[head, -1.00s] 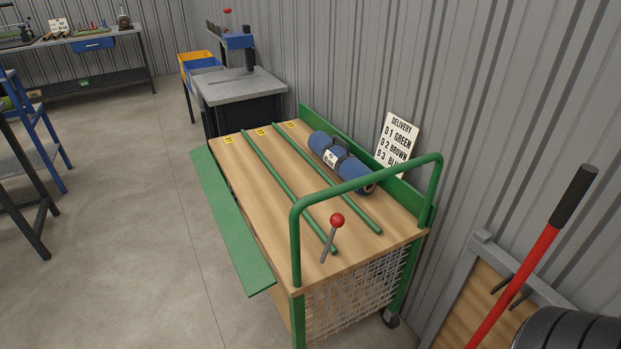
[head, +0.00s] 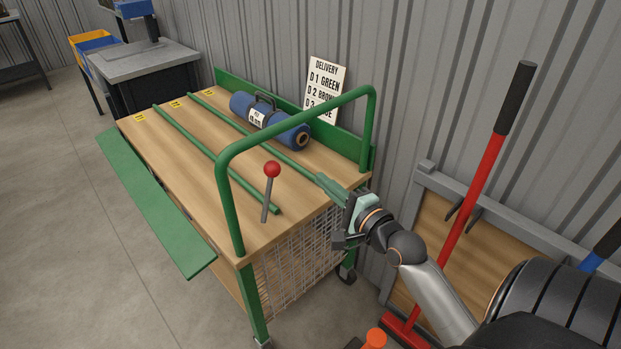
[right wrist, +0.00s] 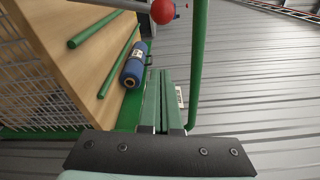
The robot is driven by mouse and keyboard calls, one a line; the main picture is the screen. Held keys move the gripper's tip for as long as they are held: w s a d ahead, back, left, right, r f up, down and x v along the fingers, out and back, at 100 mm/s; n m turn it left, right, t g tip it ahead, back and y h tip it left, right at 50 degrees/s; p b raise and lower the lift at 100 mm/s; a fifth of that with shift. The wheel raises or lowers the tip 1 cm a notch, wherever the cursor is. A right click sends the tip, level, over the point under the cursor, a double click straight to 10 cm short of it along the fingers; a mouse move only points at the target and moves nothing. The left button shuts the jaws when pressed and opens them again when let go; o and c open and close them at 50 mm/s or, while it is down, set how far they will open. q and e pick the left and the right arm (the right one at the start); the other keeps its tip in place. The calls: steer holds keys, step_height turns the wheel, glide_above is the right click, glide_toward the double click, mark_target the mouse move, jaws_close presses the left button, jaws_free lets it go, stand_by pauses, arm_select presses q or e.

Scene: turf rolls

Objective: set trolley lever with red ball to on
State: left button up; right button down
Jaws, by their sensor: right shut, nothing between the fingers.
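The trolley (head: 190,150) has a wooden top, green rails and a green push handle (head: 300,118). Its lever (head: 266,205) is a grey rod with a red ball (head: 271,169) on top, near the trolley's front end, and stands nearly upright. My right gripper (head: 322,180) is shut and empty, at the trolley's near right corner, to the right of the lever and apart from it. In the right wrist view its green fingers (right wrist: 156,100) lie together, and the red ball (right wrist: 163,11) is at the top edge. My left gripper is not in view.
A blue turf roll (head: 268,122) lies on the trolley at the back right. A delivery sign (head: 327,88) leans behind it. A green flap (head: 155,205) sticks out on the left side. A red-handled tool (head: 480,165) stands to the right. Floor at left is clear.

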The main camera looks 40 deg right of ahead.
mark_target(269, 194)
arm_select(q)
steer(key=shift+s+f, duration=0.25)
arm_select(e)
steer(key=w+a, duration=0.3)
steer(key=w, duration=0.5)
steer(key=shift+w+a+r, duration=0.15)
steer(key=shift+w+r, duration=0.05)
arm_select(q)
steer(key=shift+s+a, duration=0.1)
arm_select(e)
steer(key=shift+w+r, duration=0.1)
